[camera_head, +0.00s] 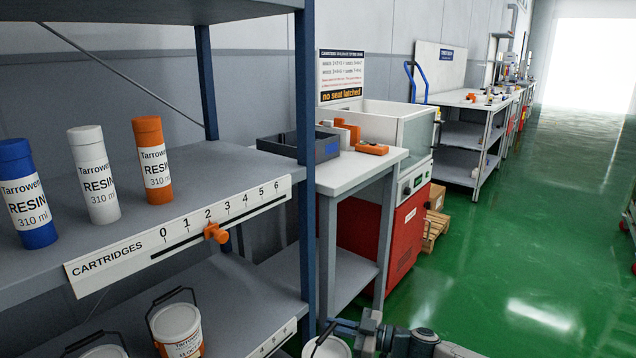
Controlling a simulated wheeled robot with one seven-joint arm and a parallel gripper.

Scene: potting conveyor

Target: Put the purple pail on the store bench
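No purple pail can be made out. A white pail with an orange label (177,332) stands on the lower shelf at bottom left, its dark handle raised. A second pail (103,352) is cut off beside it. A third pail lid (328,349) shows at the bottom edge; its side and colour are hidden. My gripper (343,325) is at the bottom centre, close above this lid and near its handle. Its fingers are too small and cut off to tell whether they hold the handle. No bench is legibly marked as the store bench.
A rack shelf (225,163) with blue, white and orange resin cartridges fills the left. A white-topped bench (355,167) carries a grey bin (285,146) and orange parts. A red machine (405,235) stands behind it. A farther bench (465,98) lies beyond. Green floor is open at right.

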